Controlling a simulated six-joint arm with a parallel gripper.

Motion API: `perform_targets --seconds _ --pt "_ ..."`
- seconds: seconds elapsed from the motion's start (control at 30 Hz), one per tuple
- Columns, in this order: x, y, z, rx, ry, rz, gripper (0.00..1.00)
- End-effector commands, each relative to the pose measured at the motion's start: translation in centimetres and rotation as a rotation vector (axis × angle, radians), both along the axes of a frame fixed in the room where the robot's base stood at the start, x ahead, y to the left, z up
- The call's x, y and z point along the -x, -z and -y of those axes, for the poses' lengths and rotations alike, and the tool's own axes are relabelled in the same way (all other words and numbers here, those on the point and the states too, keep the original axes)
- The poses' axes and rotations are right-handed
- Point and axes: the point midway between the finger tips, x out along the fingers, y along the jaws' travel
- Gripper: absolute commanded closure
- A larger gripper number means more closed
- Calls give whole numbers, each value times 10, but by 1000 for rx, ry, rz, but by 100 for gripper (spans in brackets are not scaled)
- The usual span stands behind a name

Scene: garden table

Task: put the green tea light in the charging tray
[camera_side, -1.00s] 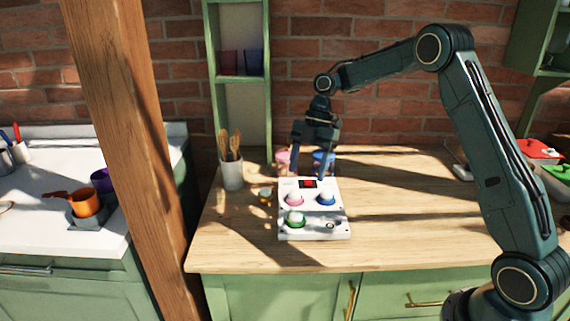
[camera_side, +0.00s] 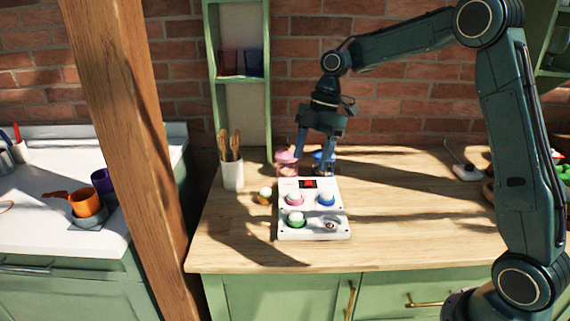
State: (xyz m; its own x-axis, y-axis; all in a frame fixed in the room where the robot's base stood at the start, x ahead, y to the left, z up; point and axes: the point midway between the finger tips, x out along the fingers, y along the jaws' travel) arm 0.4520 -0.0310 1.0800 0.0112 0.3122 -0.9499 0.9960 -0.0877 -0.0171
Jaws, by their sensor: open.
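The white charging tray (camera_side: 312,186) lies on the wooden counter. A green tea light (camera_side: 295,219) with a white top sits in its front-left place. A pink tea light (camera_side: 294,199) and a blue tea light (camera_side: 326,199) sit in the row behind. The front-right place (camera_side: 330,224) looks empty. A yellow-orange tea light (camera_side: 265,196) stands on the counter just left of the tray. My gripper (camera_side: 313,168) is open, pointing down, above and behind the tray's back edge, in front of a pink cup (camera_side: 286,160) and a blue cup (camera_side: 323,157). I see nothing between its fingers.
A white pot of wooden utensils (camera_side: 232,175) stands at the counter's back left. A wooden post (camera_side: 130,140) rises in front of the left edge. The counter right of the tray (camera_side: 420,220) is clear. Objects stand at the far right (camera_side: 466,172).

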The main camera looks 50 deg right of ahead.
Motion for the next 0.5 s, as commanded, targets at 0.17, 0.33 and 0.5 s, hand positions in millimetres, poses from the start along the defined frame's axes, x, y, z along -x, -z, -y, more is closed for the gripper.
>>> perform_targets --seconds 0.17,0.33,0.5 --pt "29 -32 -16 34 180 8 36" --pt "59 -54 -28 54 355 18 36" --pt "91 -71 -37 64 533 34 36"
